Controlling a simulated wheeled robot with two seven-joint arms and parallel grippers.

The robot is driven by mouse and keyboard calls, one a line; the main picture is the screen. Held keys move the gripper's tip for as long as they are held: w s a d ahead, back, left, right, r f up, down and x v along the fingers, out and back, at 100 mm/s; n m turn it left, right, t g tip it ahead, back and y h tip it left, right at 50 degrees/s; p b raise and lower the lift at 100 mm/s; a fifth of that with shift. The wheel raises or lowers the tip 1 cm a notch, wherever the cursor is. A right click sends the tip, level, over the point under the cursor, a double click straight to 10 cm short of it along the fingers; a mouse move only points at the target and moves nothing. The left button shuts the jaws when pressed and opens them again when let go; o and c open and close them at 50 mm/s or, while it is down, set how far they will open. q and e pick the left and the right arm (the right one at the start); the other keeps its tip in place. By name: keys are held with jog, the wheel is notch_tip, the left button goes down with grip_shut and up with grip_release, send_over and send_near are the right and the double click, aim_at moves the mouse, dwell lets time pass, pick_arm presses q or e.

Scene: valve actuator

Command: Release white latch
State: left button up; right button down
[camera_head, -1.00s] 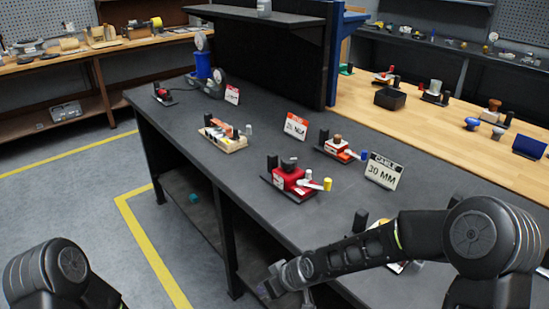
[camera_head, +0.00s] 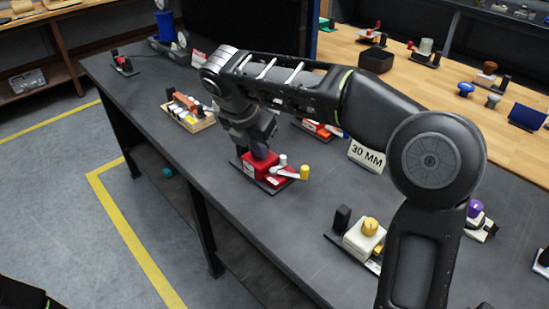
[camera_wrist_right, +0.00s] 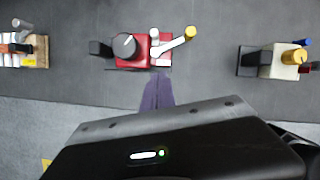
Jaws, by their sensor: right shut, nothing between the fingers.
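A red valve actuator (camera_head: 254,168) with a white lever latch (camera_head: 286,173) sits on the dark bench. The lever ends in a yellow knob (camera_head: 304,172) and points right, away from the red body. In the right wrist view, the red body (camera_wrist_right: 140,61), black dial (camera_wrist_right: 125,46), white lever (camera_wrist_right: 172,46) and yellow tip (camera_wrist_right: 190,32) show clearly. My right gripper (camera_head: 261,148) is shut and empty, pointing down over the actuator and hiding its dial in the head view. In the wrist view, its fingers (camera_wrist_right: 157,90) lie just below the red body; contact is unclear. My left gripper is out of view.
A white device with a yellow knob (camera_head: 362,236) stands to the right on the bench. A "30 MM" sign (camera_head: 366,156) stands behind. Bare bench lies in front of the actuator.

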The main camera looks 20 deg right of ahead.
aim_at(283, 160)
jog(key=x, duration=0.9)
jog(key=shift+f, duration=0.2)
jog(key=w+d+p, duration=0.1)
jog(key=w+d, duration=0.1)
jog(key=shift+d+f+p, duration=0.15)
jog(key=shift+d+p, duration=0.2)
jog(key=shift+d, duration=0.05)
jog(key=shift+w+d+f, duration=0.1)
jog(key=shift+w+d, duration=0.15)
jog(key=shift+d, duration=0.15)
jog(key=shift+w+d+r+p, duration=0.15)
jog(key=shift+d+r+p, duration=0.15)
jog(key=shift+p, duration=0.25)
jog(key=shift+w+d+f, duration=0.1)
jog(key=shift+w+d, duration=0.05)
jog(key=shift+d, duration=0.35)
jog(key=shift+d+f, duration=0.15)
